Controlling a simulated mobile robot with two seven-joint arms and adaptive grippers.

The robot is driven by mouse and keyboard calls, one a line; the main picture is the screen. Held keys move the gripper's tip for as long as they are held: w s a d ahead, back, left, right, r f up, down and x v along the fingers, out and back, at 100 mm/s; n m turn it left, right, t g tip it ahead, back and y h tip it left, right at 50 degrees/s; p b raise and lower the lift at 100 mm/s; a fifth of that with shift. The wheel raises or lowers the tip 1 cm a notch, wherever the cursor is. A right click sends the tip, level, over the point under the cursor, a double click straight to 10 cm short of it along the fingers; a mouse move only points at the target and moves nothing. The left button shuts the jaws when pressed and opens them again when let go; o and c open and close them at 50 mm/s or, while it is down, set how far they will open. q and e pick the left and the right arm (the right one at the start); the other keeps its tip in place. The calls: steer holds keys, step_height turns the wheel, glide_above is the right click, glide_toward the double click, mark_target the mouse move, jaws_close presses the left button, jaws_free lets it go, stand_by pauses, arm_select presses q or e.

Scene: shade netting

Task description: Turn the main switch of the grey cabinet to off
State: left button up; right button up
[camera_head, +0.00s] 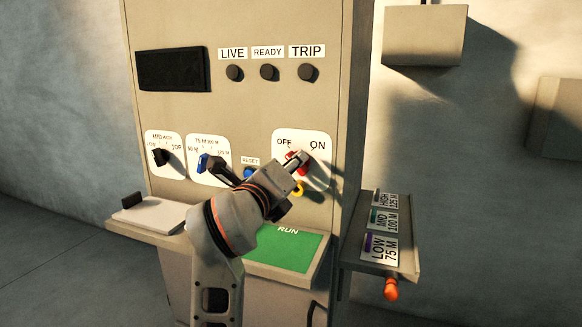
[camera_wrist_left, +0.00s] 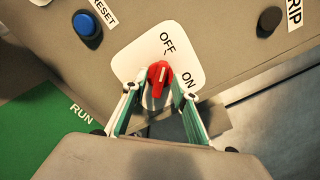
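The grey cabinet (camera_head: 225,25) stands in front of me. Its main switch is a red knob (camera_wrist_left: 160,79) on a white plate (camera_head: 317,148) marked OFF and ON. In the left wrist view the knob's pale line runs roughly towards the word OFF. My left gripper (camera_wrist_left: 161,92) is open, its fingers on either side of the knob with gaps visible. In the head view my left gripper (camera_head: 297,163) covers part of the knob. Whether a finger touches the knob's far side I cannot tell. My right gripper is not in view.
A blue reset button (camera_wrist_left: 86,24) sits beside the plate. Two other selectors, one black (camera_head: 160,157) and one blue (camera_head: 203,162), are further left. A green RUN panel (camera_head: 285,250) lies below. A side shelf (camera_head: 350,255) with labelled tags juts out right.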

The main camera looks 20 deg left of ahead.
arm_select(q)
steer(key=s, duration=0.7)
steer(key=shift+s, duration=0.25)
steer(key=shift+a, duration=0.15)
